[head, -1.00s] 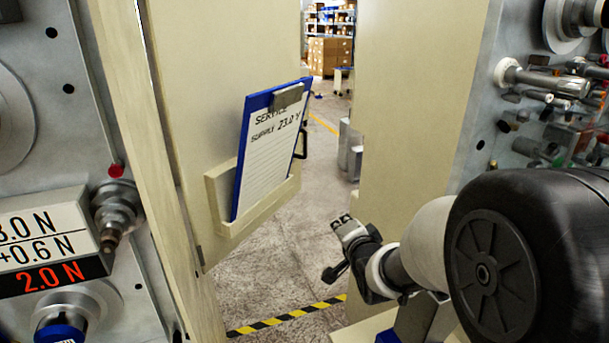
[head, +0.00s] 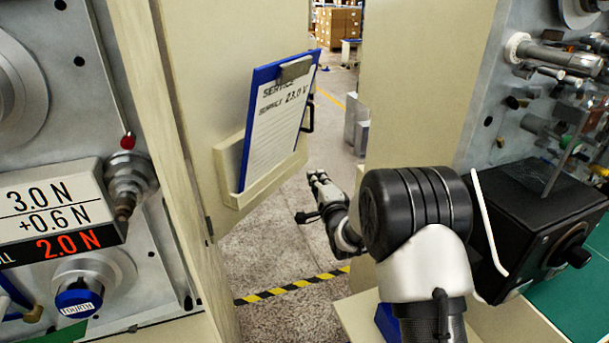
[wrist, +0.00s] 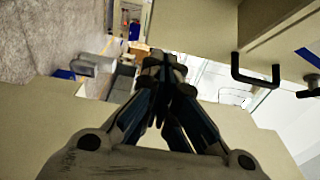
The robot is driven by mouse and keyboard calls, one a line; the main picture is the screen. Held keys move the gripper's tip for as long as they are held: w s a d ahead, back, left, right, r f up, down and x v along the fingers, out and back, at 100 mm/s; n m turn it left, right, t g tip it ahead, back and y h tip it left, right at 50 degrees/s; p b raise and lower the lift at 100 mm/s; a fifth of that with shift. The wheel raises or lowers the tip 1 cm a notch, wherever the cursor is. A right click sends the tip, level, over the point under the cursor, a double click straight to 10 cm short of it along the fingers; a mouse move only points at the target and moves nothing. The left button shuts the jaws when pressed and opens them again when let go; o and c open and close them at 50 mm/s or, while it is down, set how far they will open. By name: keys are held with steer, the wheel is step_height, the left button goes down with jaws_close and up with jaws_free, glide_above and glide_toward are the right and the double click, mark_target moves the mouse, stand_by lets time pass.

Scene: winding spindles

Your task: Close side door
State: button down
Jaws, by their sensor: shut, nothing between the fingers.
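The side door (head: 215,95) is a cream panel standing open on the left of the doorway in the head view. It carries a pocket (head: 262,176) with a blue clipboard (head: 277,115) in it. A dark handle (head: 308,115) shows at its free edge. In the wrist view a black handle (wrist: 256,78) sticks out from a cream panel to the right of my gripper. My gripper (head: 316,180) is in the doorway, below and close to the right of the door handle, apart from it. In the wrist view the fingertips (wrist: 163,62) are together with nothing between them.
A cream wall panel (head: 405,90) bounds the opening on the right. A black box with a knob (head: 540,225) stands at the right on a green surface (head: 570,300). Yellow-black tape (head: 290,287) crosses the floor. Beyond are cartons (head: 337,25) and open floor.

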mark_target(299, 164)
steer(key=shift+w+a, duration=0.65)
steer(key=shift+a, duration=0.3)
steer(key=shift+w+a, duration=0.65)
steer(key=shift+a, duration=0.25)
steer(key=shift+a, duration=0.15)
steer(key=w+a+n+g+y, duration=0.2)
steer(key=a+n+y, duration=0.1)
steer(key=a, duration=0.9)
steer(key=w+a+n+g+y+p, duration=0.1)
steer(key=w+a+n+g+y, duration=0.2)
steer(key=a, duration=0.9)
steer(key=shift+w+a+y, duration=0.2)
steer(key=shift+a+y, duration=0.05)
steer(key=shift+y, duration=0.75)
